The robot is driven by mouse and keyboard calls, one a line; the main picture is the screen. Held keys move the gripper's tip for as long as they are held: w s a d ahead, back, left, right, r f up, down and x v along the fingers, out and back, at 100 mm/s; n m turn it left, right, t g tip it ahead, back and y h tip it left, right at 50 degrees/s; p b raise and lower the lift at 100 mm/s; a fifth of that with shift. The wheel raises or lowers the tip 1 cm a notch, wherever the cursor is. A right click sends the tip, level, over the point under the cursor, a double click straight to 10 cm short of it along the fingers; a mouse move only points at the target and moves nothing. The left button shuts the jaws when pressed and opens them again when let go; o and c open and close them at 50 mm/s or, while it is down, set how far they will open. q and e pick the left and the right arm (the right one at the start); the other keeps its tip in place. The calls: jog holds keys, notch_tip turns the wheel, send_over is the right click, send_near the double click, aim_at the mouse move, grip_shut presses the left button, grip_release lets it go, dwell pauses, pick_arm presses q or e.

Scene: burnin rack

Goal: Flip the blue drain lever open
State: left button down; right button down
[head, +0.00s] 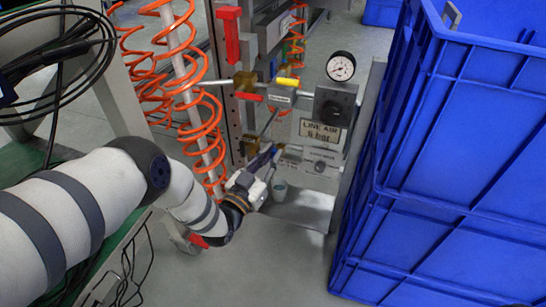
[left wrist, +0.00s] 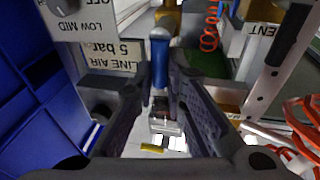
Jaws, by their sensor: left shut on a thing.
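My left gripper (head: 264,160) reaches in from the left to the lower part of the air panel, below the regulator. In the left wrist view, its two dark fingers (left wrist: 160,85) are closed around the blue drain lever (left wrist: 159,60), a rounded blue handle with a pale end. In the head view the lever is mostly hidden by the gripper. The brass valve body (head: 250,146) shows just behind the fingers. My right gripper is not in view.
A yellow lever (head: 288,82) and a red lever (head: 248,97) sit above the gripper. A black regulator (head: 335,105) with a gauge (head: 341,67) is up to the right. Orange coiled hoses (head: 196,128) hang left. Blue crates (head: 440,150) stack at right.

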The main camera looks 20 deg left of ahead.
pick_arm(q)
jog(key=shift+s+f, duration=0.15)
jog(key=shift+f, duration=0.05)
dwell(0.3)
jog(key=c, duration=1.6)
grip_release()
jog(key=shift+a+r, duration=0.1)
jog(key=shift+c, duration=0.2)
jog(key=v, duration=1.2)
